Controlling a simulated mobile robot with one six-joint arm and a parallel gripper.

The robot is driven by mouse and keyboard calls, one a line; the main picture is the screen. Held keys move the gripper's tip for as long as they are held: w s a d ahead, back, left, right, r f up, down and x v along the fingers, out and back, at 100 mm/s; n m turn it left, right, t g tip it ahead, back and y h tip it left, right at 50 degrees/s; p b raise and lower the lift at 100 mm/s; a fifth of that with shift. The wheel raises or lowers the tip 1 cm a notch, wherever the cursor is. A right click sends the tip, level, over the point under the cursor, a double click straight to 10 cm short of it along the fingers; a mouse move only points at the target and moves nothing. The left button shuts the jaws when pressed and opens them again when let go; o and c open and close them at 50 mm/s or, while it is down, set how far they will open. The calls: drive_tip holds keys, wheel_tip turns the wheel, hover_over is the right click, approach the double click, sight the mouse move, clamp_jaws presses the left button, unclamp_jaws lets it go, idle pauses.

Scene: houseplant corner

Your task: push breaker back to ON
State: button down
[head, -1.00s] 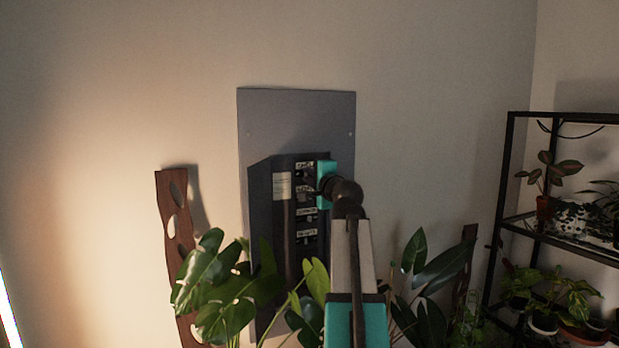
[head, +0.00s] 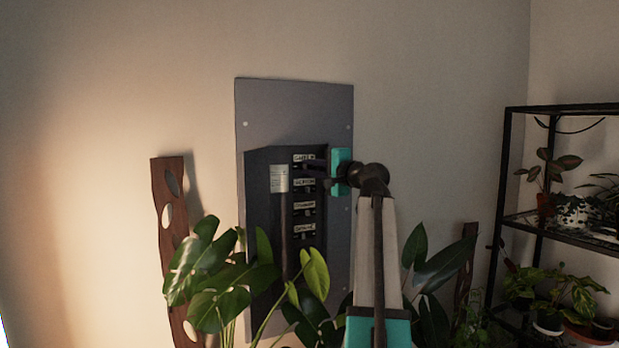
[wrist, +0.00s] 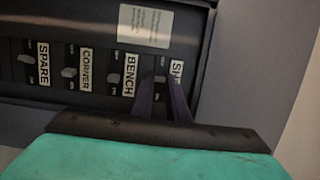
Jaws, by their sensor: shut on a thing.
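The grey breaker panel (head: 290,105) is on the wall, with a dark recessed column of labelled breaker switches. My gripper (head: 321,172) reaches in from the right at the upper switches. In the wrist view its dark fingers (wrist: 164,92) are around the small switch (wrist: 160,78) beside the SH label, shut on it. The other levers (wrist: 114,78) stand free. The held lever's exact position is hard to tell.
Large green leaves (head: 220,285) stand in front of the panel's lower part. A wooden post with holes (head: 168,220) is at left. A black shelf rack (head: 505,170) with potted plants stands at right. The wall above the panel is clear.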

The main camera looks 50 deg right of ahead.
drive_tip(key=shift+d+f+n+y+b, duration=0.1)
drive_tip(key=shift+d+n+y+b, duration=0.15)
drive_tip(key=shift+n+y+b, duration=0.35)
drive_tip(key=shift+d+n+y+b, duration=0.25)
drive_tip(key=shift+y+b, duration=0.3)
drive_tip(key=shift+y, duration=0.35)
drive_tip(key=shift+s+n+y, duration=0.1)
drive_tip(key=shift+n+y, duration=0.3)
drive_tip(key=shift+n, duration=0.05)
drive_tip(key=c, duration=1.7)
unclamp_jaws()
drive_tip(key=shift+s+b, duration=0.15)
drive_tip(key=shift+b, duration=0.15)
drive_tip(key=s+b, duration=0.1)
drive_tip(key=s, duration=0.3)
drive_tip(key=s+b, duration=0.1)
drive_tip(key=s, duration=0.4)
drive_tip(key=s+d+b, duration=0.1)
drive_tip(key=s, duration=0.3)
drive_tip(key=shift+s+b, duration=0.3)
drive_tip(key=shift+b, duration=0.05)
